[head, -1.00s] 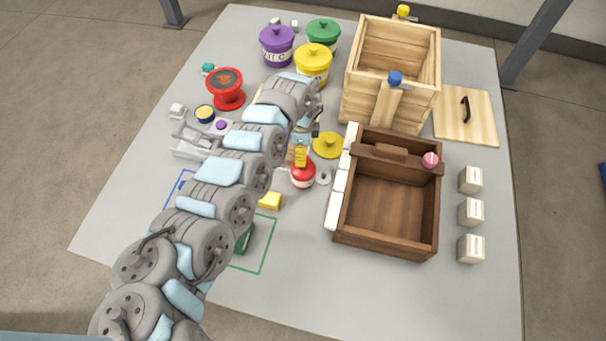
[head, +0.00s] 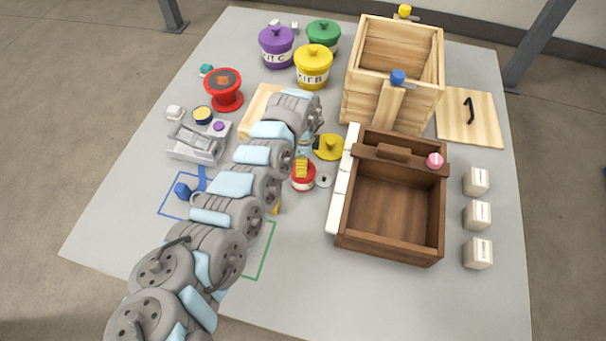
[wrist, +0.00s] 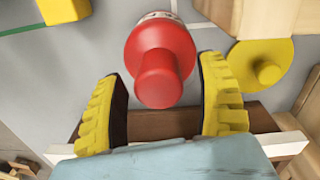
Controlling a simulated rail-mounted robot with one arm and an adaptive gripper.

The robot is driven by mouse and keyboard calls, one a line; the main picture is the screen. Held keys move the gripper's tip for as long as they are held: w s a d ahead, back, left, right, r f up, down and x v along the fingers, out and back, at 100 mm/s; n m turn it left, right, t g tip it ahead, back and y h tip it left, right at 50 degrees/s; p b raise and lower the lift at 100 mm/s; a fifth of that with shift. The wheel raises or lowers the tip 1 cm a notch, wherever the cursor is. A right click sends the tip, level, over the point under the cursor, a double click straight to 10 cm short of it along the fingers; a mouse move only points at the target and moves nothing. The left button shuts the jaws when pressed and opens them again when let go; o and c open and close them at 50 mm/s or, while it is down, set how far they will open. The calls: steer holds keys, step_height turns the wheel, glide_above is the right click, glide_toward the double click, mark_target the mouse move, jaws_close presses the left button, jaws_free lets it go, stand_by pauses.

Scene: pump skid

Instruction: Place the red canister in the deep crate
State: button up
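The red canister (head: 303,181) stands on the grey table, left of the brown shallow crate (head: 392,253). In the wrist view the canister (wrist: 160,50) has a round red top with a knob pointing toward the camera. My gripper (wrist: 160,72) is open, with one yellow-padded finger on each side of the knob and gaps visible on both sides. In the head view my gripper (head: 302,165) is over the canister and partly hides it. The deep crate (head: 372,98) is pale wood, open on top and empty as far as I see, at the back right.
A yellow lid (head: 329,147) lies close beside the canister. The crate's lid (head: 470,116) lies right of it. Purple (head: 276,47), yellow (head: 313,67) and green (head: 323,35) pots stand at the back. White blocks (head: 477,215) line the right side.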

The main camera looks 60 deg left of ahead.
jaws_close()
